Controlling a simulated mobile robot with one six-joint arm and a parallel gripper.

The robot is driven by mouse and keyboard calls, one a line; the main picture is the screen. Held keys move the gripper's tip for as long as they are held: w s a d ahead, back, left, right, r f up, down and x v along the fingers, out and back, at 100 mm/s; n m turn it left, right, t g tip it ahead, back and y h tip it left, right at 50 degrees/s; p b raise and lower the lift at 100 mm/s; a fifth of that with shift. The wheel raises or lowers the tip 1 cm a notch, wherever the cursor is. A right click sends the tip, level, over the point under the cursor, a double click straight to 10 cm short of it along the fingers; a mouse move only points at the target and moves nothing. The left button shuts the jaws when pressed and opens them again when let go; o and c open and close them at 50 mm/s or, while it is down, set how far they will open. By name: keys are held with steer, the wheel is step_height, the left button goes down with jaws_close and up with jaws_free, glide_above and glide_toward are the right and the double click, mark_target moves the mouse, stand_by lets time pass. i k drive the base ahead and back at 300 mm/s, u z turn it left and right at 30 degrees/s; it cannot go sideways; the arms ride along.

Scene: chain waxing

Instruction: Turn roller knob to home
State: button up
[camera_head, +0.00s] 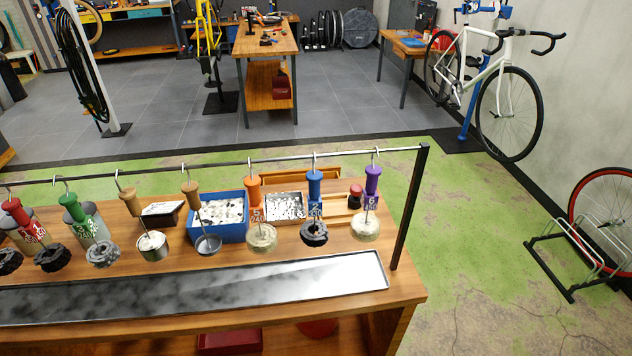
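A small round knob with a red top and dark body (355,196) stands at the back right of the wooden workbench (408,292), behind the hanging tools. It may be the roller knob; no home mark can be made out on it. A wooden frame or rack (334,219) lies beside and below it, partly hidden by the blue-handled tool (315,186) and the purple-handled tool (373,181). My gripper is not in view.
A metal rail (220,161) with several hanging tools crosses above the bench, held by a black post (409,208). A long metal tray (200,288) lies in front. A blue bin (232,230) stands behind.

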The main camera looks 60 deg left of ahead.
mark_target(356, 191)
steer(key=u, duration=0.05)
steer(key=k, duration=0.1)
steer(key=u, duration=2.1)
steer(key=i, duration=1)
steer(key=u, duration=0.2)
